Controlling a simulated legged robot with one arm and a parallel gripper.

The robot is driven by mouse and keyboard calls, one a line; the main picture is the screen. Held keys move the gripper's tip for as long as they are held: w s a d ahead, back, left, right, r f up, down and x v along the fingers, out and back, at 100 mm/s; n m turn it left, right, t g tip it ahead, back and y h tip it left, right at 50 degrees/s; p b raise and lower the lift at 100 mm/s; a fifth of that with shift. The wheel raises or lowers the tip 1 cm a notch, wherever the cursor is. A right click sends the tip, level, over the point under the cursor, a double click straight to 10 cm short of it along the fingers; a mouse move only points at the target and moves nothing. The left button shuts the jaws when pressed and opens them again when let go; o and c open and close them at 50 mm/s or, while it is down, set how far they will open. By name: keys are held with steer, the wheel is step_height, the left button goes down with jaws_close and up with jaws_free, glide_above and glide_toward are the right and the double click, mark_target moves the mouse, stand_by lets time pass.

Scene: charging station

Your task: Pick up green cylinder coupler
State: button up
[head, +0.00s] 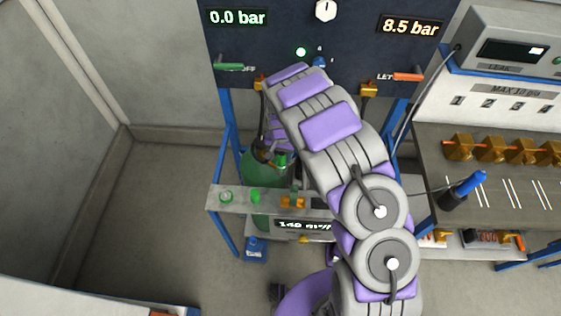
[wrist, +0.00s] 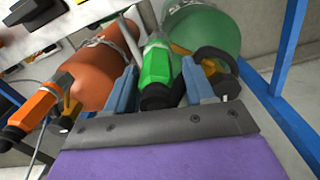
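The green cylinder (head: 262,170) stands under the panel, partly hidden by my arm. It also shows at the top right of the wrist view (wrist: 212,30). The green coupler (wrist: 157,68), with a dark end towards me, lies between the two blue fingers of my gripper (wrist: 160,72). The fingers are apart, one on each side of it, with narrow gaps that suggest they are not closed on it. In the head view a small green part (head: 281,160) shows at the cylinder's top beside my arm; the fingers are not clear there.
An orange cylinder (wrist: 100,72) and an orange coupler (wrist: 38,104) are left of my gripper. A blue frame post (wrist: 290,50) stands close on the right. A metal shelf (head: 215,199) crosses the green cylinder's front. A workbench (head: 470,210) is at right; floor at left is clear.

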steer(key=shift+d, duration=0.15)
steer(key=c, duration=0.5)
jaws_close()
step_height(320, 180, up, 10)
steer(key=shift+p, duration=0.55)
